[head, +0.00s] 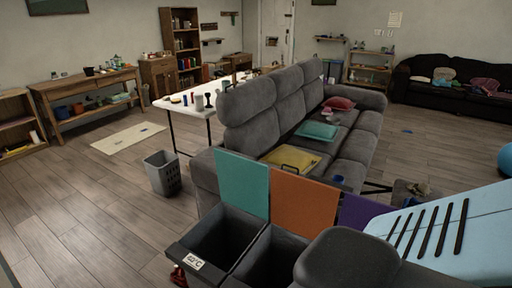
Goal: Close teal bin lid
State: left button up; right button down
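The teal lid (243,184) stands raised and upright at the back of the left dark grey bin (207,262) in the head view. That bin is open at the top, and its inside looks dark and empty as far as I can see. A white label (193,262) is on its front rim. An orange lid (303,203) stands upright just right of the teal one, behind a second open bin (266,262). A purple lid (360,211) stands farther right, partly covered. Neither of my grippers is in view.
A dark grey rounded shape (345,262) and a light blue slotted panel (445,226) cover the lower right. A grey sofa (258,128) stands behind the lids. A grey basket (162,174) stands left of the sofa. A small red object (178,276) is beside the left bin.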

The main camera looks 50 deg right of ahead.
aim_at(242, 181)
jog(key=i+l+z, duration=0.25)
jog(key=i, duration=0.15)
jog(key=i+z, duration=0.25)
jog(key=i, duration=0.15)
